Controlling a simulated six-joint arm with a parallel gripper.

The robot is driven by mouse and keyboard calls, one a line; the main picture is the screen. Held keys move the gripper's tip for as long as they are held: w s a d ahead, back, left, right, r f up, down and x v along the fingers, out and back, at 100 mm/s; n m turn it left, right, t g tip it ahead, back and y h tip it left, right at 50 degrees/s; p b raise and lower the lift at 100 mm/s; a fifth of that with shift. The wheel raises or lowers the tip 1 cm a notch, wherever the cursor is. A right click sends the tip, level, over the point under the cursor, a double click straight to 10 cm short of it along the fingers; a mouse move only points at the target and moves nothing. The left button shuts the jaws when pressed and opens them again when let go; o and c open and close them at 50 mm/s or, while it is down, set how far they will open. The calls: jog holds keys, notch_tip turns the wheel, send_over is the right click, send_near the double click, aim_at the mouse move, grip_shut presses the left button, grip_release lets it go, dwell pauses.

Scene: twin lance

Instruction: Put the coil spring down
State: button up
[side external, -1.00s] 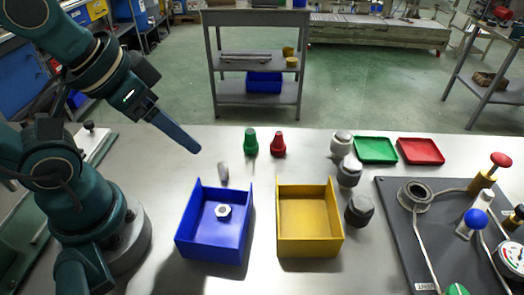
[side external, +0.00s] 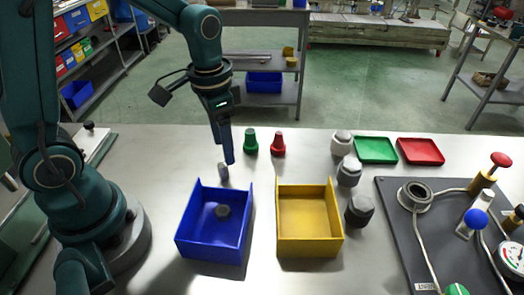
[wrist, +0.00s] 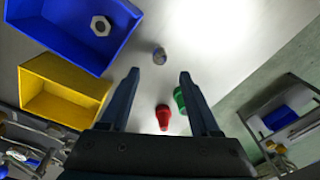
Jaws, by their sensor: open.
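A small grey upright cylinder (side external: 223,171), which I take to be the coil spring, stands on the metal table just behind the blue bin; its coils are too small to make out. It also shows in the wrist view (wrist: 160,56), beyond and between my fingertips. My gripper (side external: 228,160) points down close above and beside it in the side view. In the wrist view my gripper (wrist: 158,74) has its two fingers wide apart with nothing between them. I cannot tell the exact gap to the spring.
The blue bin (side external: 184,226) holds a hex nut (side external: 223,211). A yellow bin (side external: 310,246) stands beside it, empty. Green (side external: 250,142) and red (side external: 278,144) cones stand right of my gripper. Several grey knobs (side external: 349,171) and a dark fixture board (side external: 400,240) lie farther right.

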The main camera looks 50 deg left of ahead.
aim_at(223, 164)
jog(key=shift+s+a+f+g, duration=0.1)
jog(key=shift+s+f+g, duration=0.05)
jog(key=shift+f, duration=0.25)
jog(key=shift+s+f+g, duration=0.1)
jog(key=shift+f+g, duration=0.05)
jog(key=shift+f, duration=2.65)
grip_shut()
